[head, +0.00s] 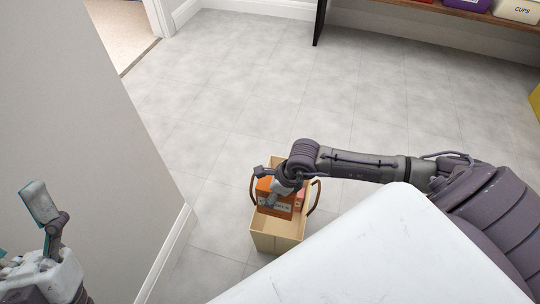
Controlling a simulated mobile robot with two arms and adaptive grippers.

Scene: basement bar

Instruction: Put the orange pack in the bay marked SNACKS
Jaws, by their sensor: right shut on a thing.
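The orange pack (264,187) is a small box with dark print on its near face. It shows within the opening of a tan carrier (277,243) with brown handles, at the lower middle of the head view. My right gripper (283,196) comes in from the right, points down over the pack and is shut on it, hiding part of it. I cannot tell whether the pack rests on the carrier's bottom. My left gripper (28,222) is at the lower left, open and empty, far from the pack. No SNACKS label is readable.
A wooden shelf (455,12) at the top right bears a purple bin (467,4) and a white bin (517,10) marked CUPS. A grey wall (120,150) stands at the left. A white surface (390,255) fills the lower right. The tiled floor between is clear.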

